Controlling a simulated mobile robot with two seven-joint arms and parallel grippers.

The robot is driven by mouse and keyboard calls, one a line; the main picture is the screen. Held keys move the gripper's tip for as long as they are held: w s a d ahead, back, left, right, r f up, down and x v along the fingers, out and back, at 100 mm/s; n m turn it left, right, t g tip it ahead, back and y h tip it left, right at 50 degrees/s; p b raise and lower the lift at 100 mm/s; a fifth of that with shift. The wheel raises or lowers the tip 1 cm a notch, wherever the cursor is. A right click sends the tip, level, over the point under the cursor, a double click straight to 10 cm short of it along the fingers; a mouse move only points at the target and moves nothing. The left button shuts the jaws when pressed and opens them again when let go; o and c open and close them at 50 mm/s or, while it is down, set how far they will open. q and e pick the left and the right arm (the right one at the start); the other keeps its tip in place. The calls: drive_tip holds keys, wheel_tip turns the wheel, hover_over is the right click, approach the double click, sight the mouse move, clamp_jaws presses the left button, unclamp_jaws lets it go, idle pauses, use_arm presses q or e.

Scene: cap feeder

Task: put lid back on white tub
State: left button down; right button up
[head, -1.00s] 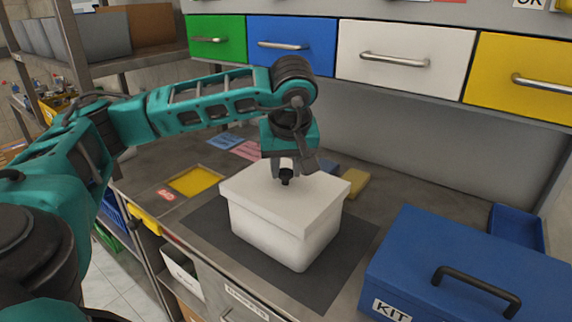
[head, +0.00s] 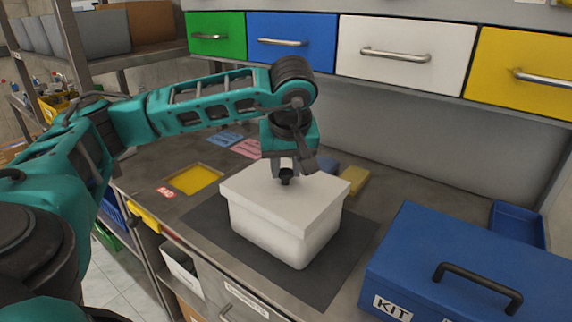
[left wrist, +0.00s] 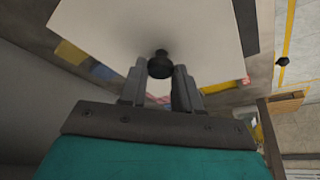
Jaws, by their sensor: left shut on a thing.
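The white tub (head: 280,239) stands upright on a dark mat on the workbench. The flat white lid (head: 255,195) lies over the tub's top, its edge roughly lined up with the rim, and no gap shows between them from here. My left gripper (head: 286,178) points down over the lid and is shut on the black knob in the lid's middle. In the left wrist view, the black knob (left wrist: 160,63) shows between the finger ends and the lid (left wrist: 110,25) spreads out beyond. The tub's far side is hidden. My right gripper is out of view.
A blue KIT case (head: 470,265) stands at the right, with a blue tray (head: 518,224) behind it. A yellow block (head: 354,180) lies behind the tub. The dark mat (head: 345,245) has bare room around the tub. Drawers (head: 405,52) hang above the back.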

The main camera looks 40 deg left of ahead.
use_arm(q)
drive_tip(key=shift+f+b, duration=0.7)
drive_tip(key=shift+f, duration=0.15)
idle(1.3)
drive_tip(key=c, duration=0.7)
unclamp_jaws()
drive_tip(key=shift+o, duration=0.4)
drive_tip(key=o, duration=0.4)
drive_tip(key=shift+r+p, duration=2.85)
drive_tip(key=shift+r, duration=0.65)
